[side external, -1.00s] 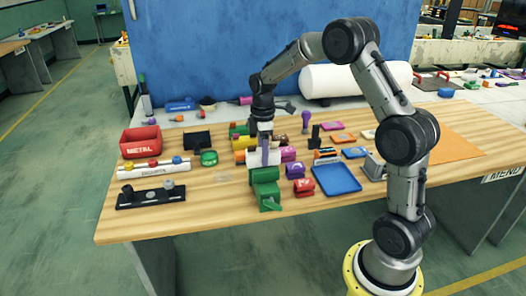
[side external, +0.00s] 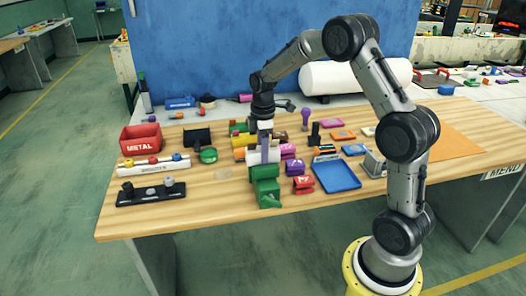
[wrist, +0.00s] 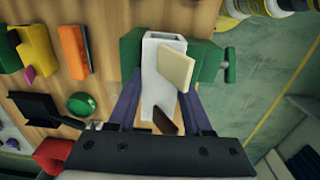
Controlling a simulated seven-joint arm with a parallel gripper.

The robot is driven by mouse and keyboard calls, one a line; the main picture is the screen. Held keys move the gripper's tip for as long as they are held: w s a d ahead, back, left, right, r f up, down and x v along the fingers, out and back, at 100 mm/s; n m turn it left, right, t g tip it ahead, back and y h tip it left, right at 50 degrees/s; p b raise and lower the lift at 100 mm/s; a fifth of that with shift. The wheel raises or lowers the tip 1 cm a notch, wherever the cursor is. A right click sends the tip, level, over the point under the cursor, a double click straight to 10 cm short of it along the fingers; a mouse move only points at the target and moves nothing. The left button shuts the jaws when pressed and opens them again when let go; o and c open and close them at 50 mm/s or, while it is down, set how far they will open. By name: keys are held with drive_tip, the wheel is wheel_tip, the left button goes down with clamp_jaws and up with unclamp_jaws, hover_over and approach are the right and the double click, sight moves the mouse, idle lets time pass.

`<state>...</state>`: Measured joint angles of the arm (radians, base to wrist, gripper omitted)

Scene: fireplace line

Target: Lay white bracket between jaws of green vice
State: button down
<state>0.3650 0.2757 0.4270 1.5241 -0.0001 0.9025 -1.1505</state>
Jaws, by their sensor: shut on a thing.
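The white bracket (wrist: 158,88) is upright in the wrist view, between the purple fingers of my gripper (wrist: 160,105). My gripper is shut on it. The green vice (wrist: 207,62) shows on both sides of the bracket's far end, with its handle at the right. From above, the bracket overlaps the gap between the green parts; I cannot tell how deep it sits. In the side external view, my gripper (side external: 265,150) points down just behind and above the green vice (side external: 266,190).
A red METAL bin (side external: 140,139) and a black knob rack (side external: 151,194) stand left. A blue tray (side external: 336,177) and red and purple blocks lie right of the vice. The front-left tabletop is clear.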

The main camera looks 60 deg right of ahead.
drive_tip(key=shift+s+a+f, duration=0.1)
drive_tip(key=shift+s+f, duration=0.05)
drive_tip(key=shift+f, duration=0.55)
drive_tip(key=shift+s+f, duration=0.15)
drive_tip(key=shift+f, duration=0.55)
drive_tip(key=shift+c, duration=1.2)
unclamp_jaws()
drive_tip(key=shift+a, duration=0.1)
drive_tip(key=shift+w+r, duration=0.2)
drive_tip(key=shift+r, duration=2.5)
drive_tip(key=shift+r, duration=0.1)
